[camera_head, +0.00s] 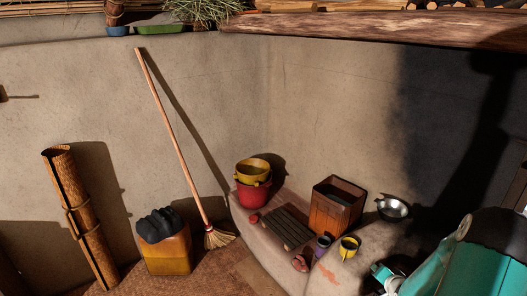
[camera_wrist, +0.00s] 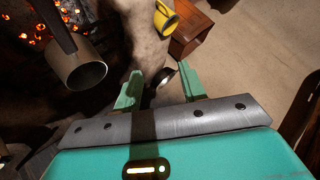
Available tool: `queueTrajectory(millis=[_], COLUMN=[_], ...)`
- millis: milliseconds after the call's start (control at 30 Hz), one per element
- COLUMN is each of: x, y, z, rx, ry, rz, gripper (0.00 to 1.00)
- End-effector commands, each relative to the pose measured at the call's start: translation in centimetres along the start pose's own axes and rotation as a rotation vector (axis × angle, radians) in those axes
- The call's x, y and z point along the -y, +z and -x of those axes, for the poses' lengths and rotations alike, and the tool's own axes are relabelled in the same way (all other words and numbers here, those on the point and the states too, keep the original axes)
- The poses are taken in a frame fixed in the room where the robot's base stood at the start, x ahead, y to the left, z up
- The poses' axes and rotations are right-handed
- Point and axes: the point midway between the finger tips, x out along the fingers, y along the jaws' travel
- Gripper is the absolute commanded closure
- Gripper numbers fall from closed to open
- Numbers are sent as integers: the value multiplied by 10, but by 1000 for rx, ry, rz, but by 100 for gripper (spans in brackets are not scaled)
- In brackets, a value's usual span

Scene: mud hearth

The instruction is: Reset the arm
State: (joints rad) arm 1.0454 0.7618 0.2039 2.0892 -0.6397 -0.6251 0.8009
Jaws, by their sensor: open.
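My gripper (camera_wrist: 160,84) shows in the wrist view as two green fingers set well apart, with nothing held between them. Part of my teal arm fills the lower right of the head view, and a small teal part that may be a finger shows beside it. A dark gap and a small pale shiny thing show behind the fingers in the wrist view; I cannot tell what the shiny thing is.
A yellow mug (camera_head: 348,248), wooden box (camera_head: 336,205), metal bowl (camera_head: 392,209) and slatted rack (camera_head: 287,228) stand on the ledge. A broom (camera_head: 178,140) leans left.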

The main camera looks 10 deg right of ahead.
Motion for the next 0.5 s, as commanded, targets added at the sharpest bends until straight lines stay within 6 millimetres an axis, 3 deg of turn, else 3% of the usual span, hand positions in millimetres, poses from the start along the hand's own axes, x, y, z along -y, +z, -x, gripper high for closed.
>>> queueTrajectory(millis=[33, 200, 500], x=[24, 86, 188], y=[-8, -20, -16], z=[8, 40, 122], rx=[12, 57, 128], ry=[17, 91, 173], rz=[64, 237, 482], gripper=[58, 58, 58])
